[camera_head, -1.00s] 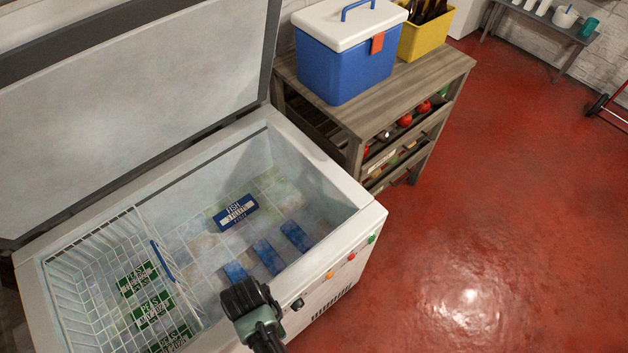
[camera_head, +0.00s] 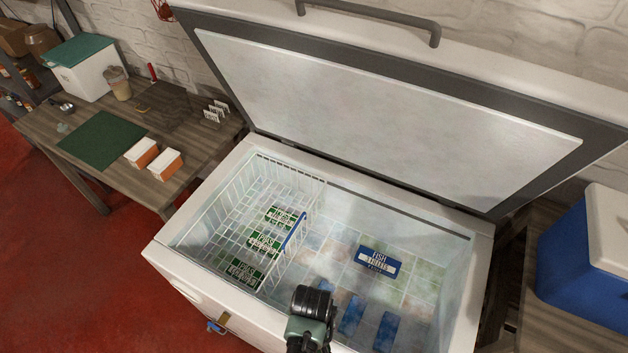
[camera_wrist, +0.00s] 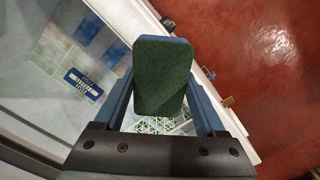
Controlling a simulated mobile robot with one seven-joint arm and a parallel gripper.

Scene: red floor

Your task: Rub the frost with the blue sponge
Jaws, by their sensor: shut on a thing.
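My gripper (camera_wrist: 163,92) is shut on the blue sponge (camera_wrist: 163,75), a block with a dark green face and a blue edge, held upright between the fingers. In the head view my wrist (camera_head: 312,310) is over the front side of the open chest freezer (camera_head: 478,285); the fingers and sponge are hidden there. The frost shows only as pale, mottled white on the freezer's inner walls (camera_head: 395,218); its exact edges are hard to tell. In the wrist view the sponge is above the freezer's front edge, apart from any wall as far as I can tell.
A white wire basket (camera_head: 215,205) with green pea packs (camera_head: 265,243) fills the freezer's left side. A blue fish pack (camera_head: 378,261) and blue packs (camera_head: 352,315) lie on its floor. The raised lid (camera_head: 390,100) stands behind. A wooden table (camera_head: 110,180) is at left, a blue cooler (camera_head: 590,260) at right.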

